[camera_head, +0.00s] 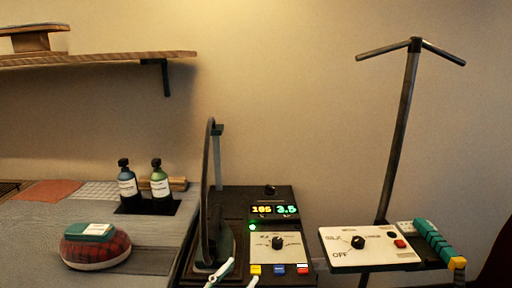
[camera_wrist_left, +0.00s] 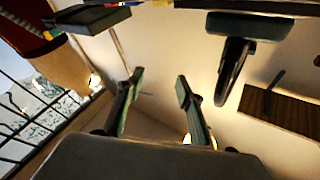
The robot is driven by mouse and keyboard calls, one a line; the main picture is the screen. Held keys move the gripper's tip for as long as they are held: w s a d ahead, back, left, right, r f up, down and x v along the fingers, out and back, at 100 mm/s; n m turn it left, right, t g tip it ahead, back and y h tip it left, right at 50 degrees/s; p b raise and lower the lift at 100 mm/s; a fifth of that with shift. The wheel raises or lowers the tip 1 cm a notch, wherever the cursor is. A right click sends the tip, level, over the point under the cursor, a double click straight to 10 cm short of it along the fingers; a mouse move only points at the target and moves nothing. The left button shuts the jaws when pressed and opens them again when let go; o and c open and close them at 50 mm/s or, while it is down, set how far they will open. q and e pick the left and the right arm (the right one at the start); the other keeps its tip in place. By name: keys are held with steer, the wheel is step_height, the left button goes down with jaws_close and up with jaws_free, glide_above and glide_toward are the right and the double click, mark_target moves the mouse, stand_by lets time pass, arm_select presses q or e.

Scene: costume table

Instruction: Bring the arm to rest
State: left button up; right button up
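My left gripper (camera_head: 235,277) shows at the bottom edge of the head view, with pale fingertips just in front of the dark press-like machine (camera_head: 232,200). In the left wrist view its two fingers (camera_wrist_left: 157,92) stand apart with nothing between them. Whether a fingertip touches the machine's front cannot be told. Most of the left arm is out of view. My right gripper is in neither view.
The machine has a lit display (camera_head: 275,210) and a knob panel (camera_head: 280,245). A second control panel (camera_head: 365,250) with a tall pole stands right. On the left table are two bottles (camera_head: 160,183) and a plaid cushion (camera_head: 95,252). A wall shelf (camera_head: 100,58) hangs above.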

arm_select(q)
steer(key=s+a+f+n+g+y, duration=0.1)
steer(key=s+a+f+n+y, duration=0.2)
steer(key=f, duration=0.5)
steer(key=s+a+f+n+g+y, duration=0.15)
steer(key=a+f+y, duration=0.3)
steer(key=f, duration=0.45)
steer(key=s+a+f+n+g+y, duration=0.2)
steer(key=s+a+f+g, duration=0.2)
steer(key=s+a+f, duration=0.4)
steer(key=s+f, duration=0.4)
steer(key=f, duration=0.3)
steer(key=shift+s+a+f, duration=0.2)
steer(key=shift+s+f, duration=0.15)
steer(key=shift+f, duration=0.05)
steer(key=shift+n+y, duration=0.25)
steer(key=shift+o, duration=0.2)
